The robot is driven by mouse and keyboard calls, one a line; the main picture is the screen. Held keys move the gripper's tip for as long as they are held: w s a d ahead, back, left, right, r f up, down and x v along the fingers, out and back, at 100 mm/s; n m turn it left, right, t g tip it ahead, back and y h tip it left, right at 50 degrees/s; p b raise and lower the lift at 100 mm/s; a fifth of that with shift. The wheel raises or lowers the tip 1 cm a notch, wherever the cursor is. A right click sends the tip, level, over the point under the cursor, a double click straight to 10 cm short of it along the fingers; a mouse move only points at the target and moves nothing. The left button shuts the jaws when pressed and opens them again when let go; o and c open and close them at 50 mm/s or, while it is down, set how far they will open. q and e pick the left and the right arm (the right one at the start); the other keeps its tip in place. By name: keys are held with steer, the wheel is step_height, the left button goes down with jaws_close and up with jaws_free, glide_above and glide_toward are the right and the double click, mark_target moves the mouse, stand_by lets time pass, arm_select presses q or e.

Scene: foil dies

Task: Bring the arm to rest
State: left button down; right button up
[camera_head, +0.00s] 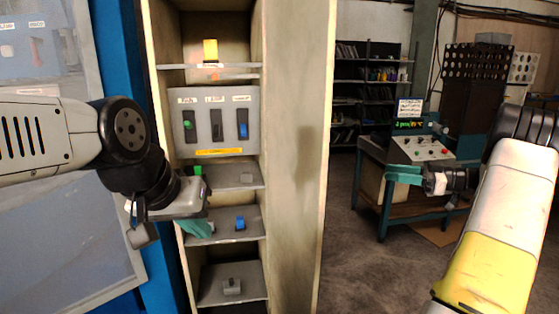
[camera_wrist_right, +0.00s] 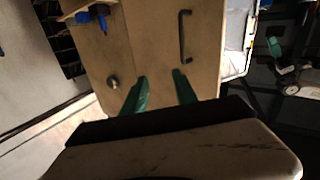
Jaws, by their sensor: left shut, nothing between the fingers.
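My left arm comes in from the left in the head view, and its left gripper (camera_head: 198,229) has teal fingers that look closed and empty. It is in front of the open cabinet's (camera_head: 300,150) lower shelves, left of a blue piece (camera_head: 240,223); I cannot tell whether it touches the shelf. My right gripper (camera_head: 403,175) is at the right in the head view, away from the cabinet. In the right wrist view its two teal fingers (camera_wrist_right: 160,76) are apart with nothing between them.
The cabinet holds a slotted panel (camera_head: 216,147) with green and blue pieces, a yellow piece (camera_head: 210,50) above, and grey pieces (camera_head: 232,287) below. A workbench with a control box (camera_head: 422,149) stands behind my right gripper. Open floor (camera_head: 345,250) lies between.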

steer(key=w+a+r+m+t+h, duration=0.2)
steer(key=w+r+m+t+h, duration=0.3)
steer(key=r, duration=0.5)
steer(key=w+a+r+m+t+h, duration=0.3)
steer(key=r+t+h, duration=0.35)
steer(key=r, duration=0.25)
steer(key=s+a+f+m+g+h, duration=0.1)
steer(key=s+a+f+g, duration=0.3)
steer(key=s, duration=0.8)
steer(key=s+a+f+m+g, duration=0.3)
steer(key=s+f, duration=0.4)
steer(key=s, duration=0.5)
steer(key=s+a+f+m+g+h, duration=0.1)
steer(key=s+a+f+g, duration=0.4)
steer(key=s, duration=0.7)
steer(key=a+f+m, duration=0.1)
steer(key=a, duration=0.1)
steer(key=shift+s+a+h, duration=0.35)
steer(key=shift+s, duration=0.05)
